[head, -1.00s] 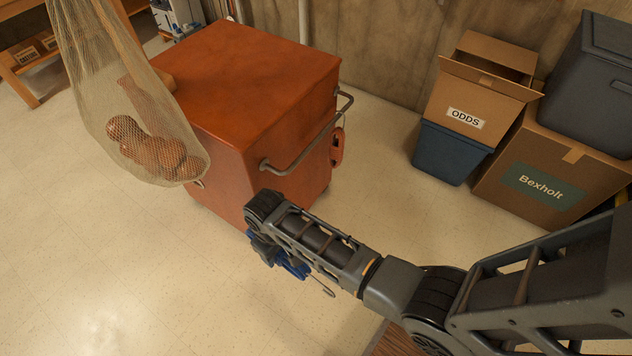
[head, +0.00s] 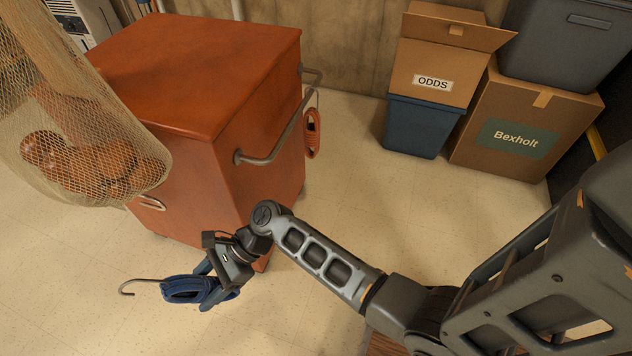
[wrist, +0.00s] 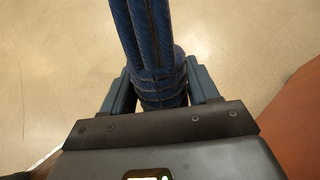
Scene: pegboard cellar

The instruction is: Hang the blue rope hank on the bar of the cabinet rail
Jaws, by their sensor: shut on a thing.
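The blue rope hank (head: 190,289) is held in my gripper (head: 212,284), low in front of the orange cabinet. A grey metal hook sticks out from the hank to the left. In the wrist view the blue rope (wrist: 150,45) sits between the two fingers of my gripper (wrist: 160,90), which are shut on its wrapped part. The orange cabinet (head: 200,75) stands behind my arm. Its grey rail (head: 283,142) runs along the right side, up and right of my gripper and apart from the hank. An orange-red rope hank (head: 312,134) hangs at the rail's far part.
A net bag of brown balls (head: 95,165) hangs at the left, in front of the cabinet. Boxes (head: 455,60), a blue bin (head: 415,127) and a grey tub (head: 565,45) are stacked at the back right. The floor between cabinet and boxes is clear.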

